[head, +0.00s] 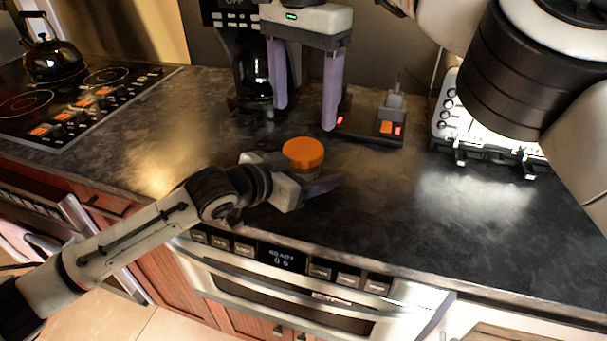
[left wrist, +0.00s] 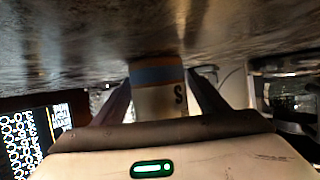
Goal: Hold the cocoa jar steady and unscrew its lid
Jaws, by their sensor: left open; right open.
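The cocoa jar (head: 306,172) stands upright on the dark counter with its orange lid (head: 303,152) on top. My left gripper (head: 309,177) comes in low from the left, open, with its fingers on either side of the jar's body; the near finger hides part of it. In the left wrist view the jar (left wrist: 158,98) appears upside down between the two fingers, with a blue band and a letter S; small gaps seem to show beside it. My right gripper (head: 304,115) points down, open and empty, above and behind the lid.
A coffee maker (head: 252,72) stands behind the jar. A dark base with lit orange and red switches (head: 386,127) and a white toaster-like appliance (head: 480,145) are to the right. A stove with a kettle (head: 52,58) is at the left. The counter's front right is clear.

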